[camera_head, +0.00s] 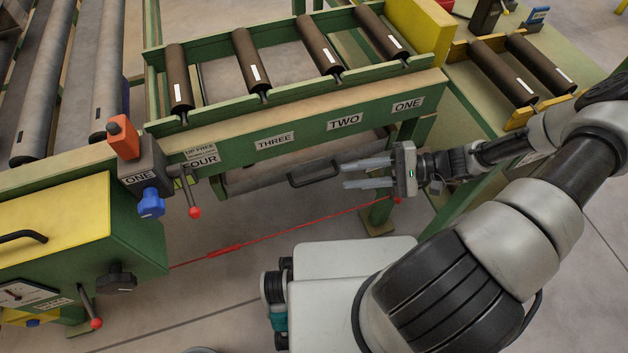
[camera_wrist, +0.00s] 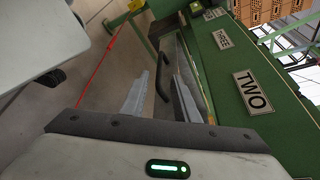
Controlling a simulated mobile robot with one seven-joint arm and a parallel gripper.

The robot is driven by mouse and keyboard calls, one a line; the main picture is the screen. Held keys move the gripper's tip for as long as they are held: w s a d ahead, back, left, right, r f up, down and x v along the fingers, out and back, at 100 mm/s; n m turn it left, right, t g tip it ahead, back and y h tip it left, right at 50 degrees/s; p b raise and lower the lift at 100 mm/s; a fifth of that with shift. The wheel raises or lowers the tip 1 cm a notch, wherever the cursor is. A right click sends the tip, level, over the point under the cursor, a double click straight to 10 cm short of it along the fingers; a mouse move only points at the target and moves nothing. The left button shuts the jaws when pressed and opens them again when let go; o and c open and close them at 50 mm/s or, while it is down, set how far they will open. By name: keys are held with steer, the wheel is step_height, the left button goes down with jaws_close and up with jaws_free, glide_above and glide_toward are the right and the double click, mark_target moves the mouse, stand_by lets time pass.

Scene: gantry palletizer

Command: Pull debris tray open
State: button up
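The debris tray (camera_head: 262,181) is a long grey-brown tray under the green conveyor frame. Its black bar handle (camera_head: 314,173) is on the front; the handle also shows in the wrist view (camera_wrist: 161,76). My gripper (camera_head: 346,176) is open, its two pale fingers pointing left at the handle's right end. No grip on the handle shows. In the wrist view the handle appears between the lines of my two fingers (camera_wrist: 164,92), toward their tips. Whether a finger touches it, I cannot tell. The tray's right part is partly hidden behind my gripper.
The green beam (camera_head: 300,140) with labels runs just above the tray. A red cord (camera_head: 270,240) stretches low across the front to a green leg (camera_head: 380,213). A yellow-green cabinet (camera_head: 70,230) and a blue knob (camera_head: 151,204) stand left.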

mark_target(320, 180)
steer(key=b+x, duration=0.1)
steer(key=x, duration=0.9)
steer(key=shift+a, duration=0.15)
jaws_close()
